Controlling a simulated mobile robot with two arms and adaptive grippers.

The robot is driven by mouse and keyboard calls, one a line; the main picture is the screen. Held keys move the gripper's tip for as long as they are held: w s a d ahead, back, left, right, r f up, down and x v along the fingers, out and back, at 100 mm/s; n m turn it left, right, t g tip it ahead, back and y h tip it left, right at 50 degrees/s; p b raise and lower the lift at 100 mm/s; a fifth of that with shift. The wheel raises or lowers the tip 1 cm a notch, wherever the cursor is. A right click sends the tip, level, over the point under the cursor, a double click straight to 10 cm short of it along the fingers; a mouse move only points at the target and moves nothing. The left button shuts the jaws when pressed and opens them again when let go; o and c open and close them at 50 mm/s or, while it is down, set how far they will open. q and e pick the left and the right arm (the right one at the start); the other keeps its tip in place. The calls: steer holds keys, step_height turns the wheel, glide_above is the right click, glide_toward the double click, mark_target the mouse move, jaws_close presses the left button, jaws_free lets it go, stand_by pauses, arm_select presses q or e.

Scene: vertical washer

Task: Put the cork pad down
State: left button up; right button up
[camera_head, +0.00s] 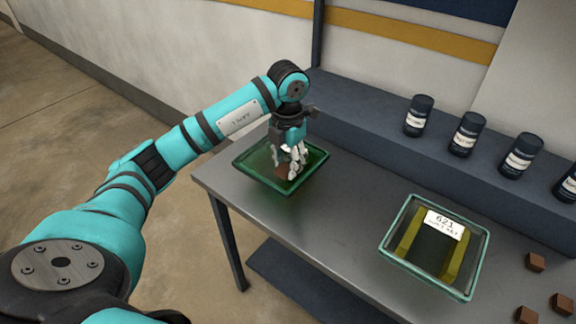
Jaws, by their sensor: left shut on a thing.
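My left gripper (291,168) points down over the green glass tray (258,176) at the table's left end. It is shut on a small brown cork pad (285,174), which shows just below the fingertips inside the tray's outline. I cannot tell whether the pad touches the tray floor. More brown pads lie at the table's right side, one of them near the right edge (535,262). My right gripper does not show.
A second glass tray (394,255) with yellow strips and a white label stands on the metal table (330,226). Several dark labelled jars (467,134) stand on the raised shelf behind. The table between the two trays is clear.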

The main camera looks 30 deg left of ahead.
mark_target(288, 180)
arm_select(q)
steer(key=shift+w+a, duration=0.1)
steer(key=shift+w, duration=0.2)
steer(key=shift+f, duration=0.3)
step_height(288, 180, down, 3)
steer(key=shift+r+p, duration=0.1)
steer(key=shift+p, duration=0.8)
steer(key=shift+f, duration=0.3)
steer(key=o, duration=0.7)
steer(key=shift+c, duration=0.2)
steer(key=shift+r, duration=0.1)
